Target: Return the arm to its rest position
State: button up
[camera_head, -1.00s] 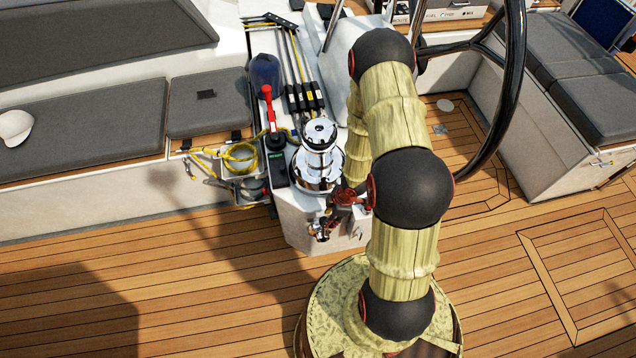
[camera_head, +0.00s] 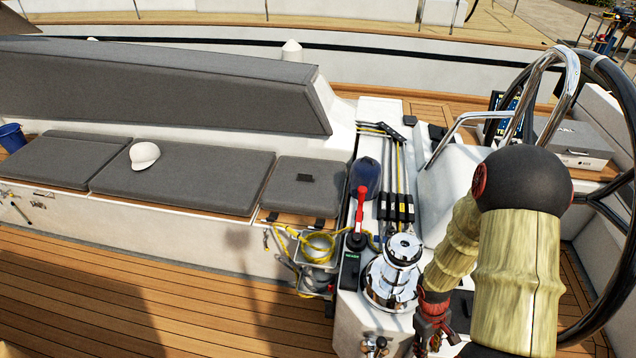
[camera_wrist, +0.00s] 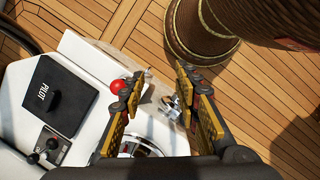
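My gripper (camera_head: 432,332) hangs low at the front of the white winch console (camera_head: 350,322), just right of the chrome winch (camera_head: 390,277). My arm bends down to it from the right. In the wrist view the two yellow-and-black fingers of my gripper (camera_wrist: 157,88) stand apart with nothing held between them. Small chrome fittings (camera_wrist: 172,106) and a red knob (camera_wrist: 117,86) show beyond the fingertips, apart from them as far as I can tell.
A steering wheel (camera_head: 622,110) and steel rail (camera_head: 565,70) stand close right of my arm. A red-handled lever (camera_head: 360,212), yellow rope (camera_head: 318,245) and black PILOT box (camera_wrist: 55,97) are nearby. A white cap (camera_head: 144,155) lies on the bench. The wooden deck (camera_head: 130,300) at left is clear.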

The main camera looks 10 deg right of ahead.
jog(key=a+r+m+t+b, duration=0.1)
jog(key=a+r, duration=0.4)
jog(key=r, duration=0.5)
jog(key=s+a+r+m+t+y+b, duration=0.1)
jog(key=a+r+t+b, duration=0.3)
jog(key=r, duration=0.7)
jog(key=a+r+m+t+b, duration=0.1)
jog(key=a+r+t+b, duration=0.2)
jog(key=a+r, duration=0.5)
notch_tip(320, 180, up, 3)
jog(key=shift+s+a+f+m+b, duration=0.15)
jog(key=shift+m+b, duration=0.25)
jog(key=shift+b, duration=0.45)
